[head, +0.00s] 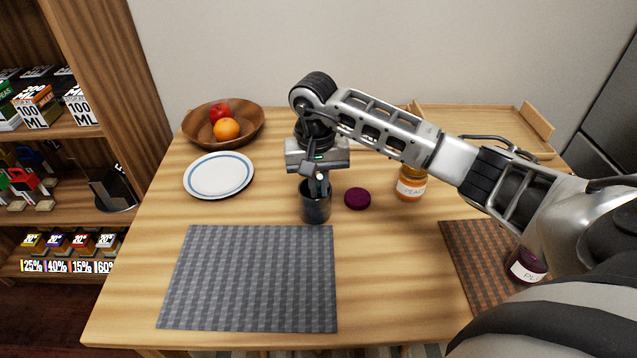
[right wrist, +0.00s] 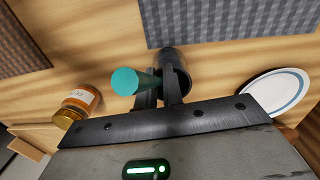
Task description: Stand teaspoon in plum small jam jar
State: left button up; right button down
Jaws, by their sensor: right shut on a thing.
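The plum small jam jar (head: 527,266), dark with a white label reading "PLU", stands on the brown checked placemat at the right; my right arm partly hides it. My right gripper (head: 318,190) points down at a dark grey cup (head: 316,209). It is shut on a teal-ended thing (right wrist: 125,82), which I take to be the teaspoon. Its lower part is hidden by the fingers and cup. In the right wrist view the fingers (right wrist: 158,92) are beside the cup's mouth (right wrist: 176,68). My left gripper is not in view.
A plate (head: 219,175) and fruit bowl (head: 245,118) stand at back left. A wooden tray (head: 470,116) is at back right. The grey placemat (head: 250,280) is empty.

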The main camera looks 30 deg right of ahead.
jog(key=shift+f, duration=0.35)
jog(key=c, duration=1.5)
grip_release()
jog(key=shift+c, duration=0.2)
jog(key=shift+r, duration=0.2)
